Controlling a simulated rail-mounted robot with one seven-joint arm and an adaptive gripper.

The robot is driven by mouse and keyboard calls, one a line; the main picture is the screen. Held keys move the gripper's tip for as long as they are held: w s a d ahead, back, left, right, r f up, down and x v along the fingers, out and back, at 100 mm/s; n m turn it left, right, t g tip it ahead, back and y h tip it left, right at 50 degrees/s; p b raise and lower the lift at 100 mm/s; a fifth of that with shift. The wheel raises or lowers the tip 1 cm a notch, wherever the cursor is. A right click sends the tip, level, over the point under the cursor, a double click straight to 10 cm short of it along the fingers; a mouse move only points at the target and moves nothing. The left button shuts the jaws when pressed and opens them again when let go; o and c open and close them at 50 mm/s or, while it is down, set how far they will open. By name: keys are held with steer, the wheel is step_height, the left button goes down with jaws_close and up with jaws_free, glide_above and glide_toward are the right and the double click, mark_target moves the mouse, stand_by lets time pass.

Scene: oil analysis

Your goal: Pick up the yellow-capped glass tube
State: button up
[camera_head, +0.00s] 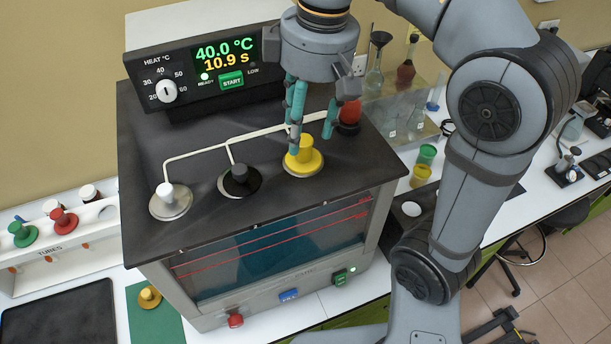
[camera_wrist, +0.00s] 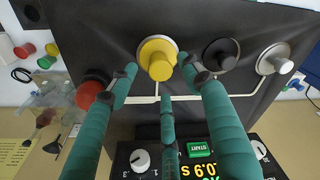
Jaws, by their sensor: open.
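The yellow cap (camera_head: 305,163) of the glass tube sits in the right-hand hole of the heating bath's dark lid; its glass is hidden below the lid. The yellow cap also shows in the wrist view (camera_wrist: 155,58), at top centre. My gripper (camera_head: 311,138) is open and points down over the yellow cap. In the wrist view its teal fingers (camera_wrist: 160,73) are spread, with two tips on either side of the cap and a third finger below it in the picture. Nothing is held. I cannot tell whether a finger touches the cap.
The bath lid (camera_head: 200,140) also holds a black cap (camera_head: 240,174), a white-grey cap (camera_head: 167,193) and a red knob (camera_head: 350,113) close by. The heater display (camera_head: 228,55) stands behind. A tube rack (camera_head: 75,240) and a green mat (camera_head: 155,322) with a gold-yellow stopper (camera_head: 149,297) lie left.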

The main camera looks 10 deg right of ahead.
mark_target(304, 140)
steer(key=f, duration=0.4)
steer(key=shift+a+b, duration=0.25)
steer(key=shift+b, duration=0.05)
steer(key=shift+d, duration=0.1)
steer(key=shift+c, duration=0.4)
steer(key=shift+c, duration=0.7)
jaws_close()
